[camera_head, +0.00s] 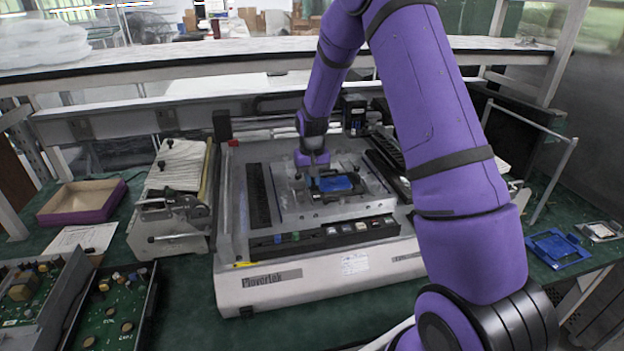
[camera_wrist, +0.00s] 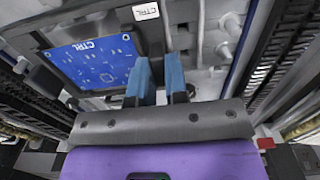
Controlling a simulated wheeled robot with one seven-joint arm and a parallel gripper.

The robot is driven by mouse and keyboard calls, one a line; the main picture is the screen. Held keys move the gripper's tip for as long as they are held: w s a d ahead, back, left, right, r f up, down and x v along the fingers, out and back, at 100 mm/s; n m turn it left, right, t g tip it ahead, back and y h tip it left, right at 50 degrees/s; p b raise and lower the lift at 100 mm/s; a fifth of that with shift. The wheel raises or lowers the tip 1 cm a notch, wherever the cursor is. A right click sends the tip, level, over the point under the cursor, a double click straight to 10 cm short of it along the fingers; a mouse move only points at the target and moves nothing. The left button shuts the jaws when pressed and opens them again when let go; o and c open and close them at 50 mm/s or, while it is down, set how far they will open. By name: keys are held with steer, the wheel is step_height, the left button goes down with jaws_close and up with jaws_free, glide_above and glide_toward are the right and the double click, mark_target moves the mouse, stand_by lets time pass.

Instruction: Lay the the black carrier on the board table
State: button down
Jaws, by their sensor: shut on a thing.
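The black carrier (camera_wrist: 108,20) is a dark frame around a blue board (camera_wrist: 90,62) marked CTRL. In the head view the blue board (camera_head: 338,184) shows within the dark carrier over the board table (camera_head: 290,201), a grey metal plate on top of the machine. My gripper (camera_head: 314,172) comes down from above at the carrier's far left side. In the wrist view my gripper's two blue fingers (camera_wrist: 161,78) are close together at the carrier's edge, shut on it. The fingers hide part of that edge. I cannot tell whether the carrier touches the board table or hangs just above it.
The machine (camera_head: 320,285) has a row of buttons in front. A blue frame (camera_head: 556,248) lies on the green bench at right. A cardboard tray (camera_head: 82,200) and circuit boards (camera_head: 110,305) are at left. A shelf (camera_head: 200,55) spans the back.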

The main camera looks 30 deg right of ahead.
steer(key=shift+f, duration=0.85)
stand_by(0.7)
steer(key=c, duration=1.1)
jaws_free()
steer(key=c, duration=0.3)
steer(key=shift+r, duration=3.5)
